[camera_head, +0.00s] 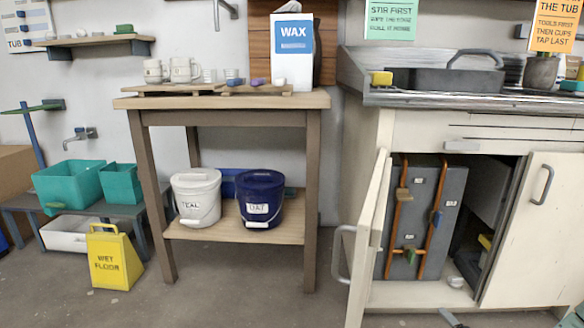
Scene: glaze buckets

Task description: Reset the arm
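My arm and gripper do not show clearly anywhere in the head view. A white bucket (196,205) with a lid, a wire handle and a label that seems to read TEAL stands on the lower shelf of the wooden table (222,101). A dark blue bucket (259,206) with a white label stands close to its right. Both are upright.
A yellow wet-floor sign (113,262) stands left of the table. Teal tubs (68,187) sit on a low grey bench. At right, a white cabinet has its left door (370,240) swung outward. The floor (235,295) in front of the table is clear.

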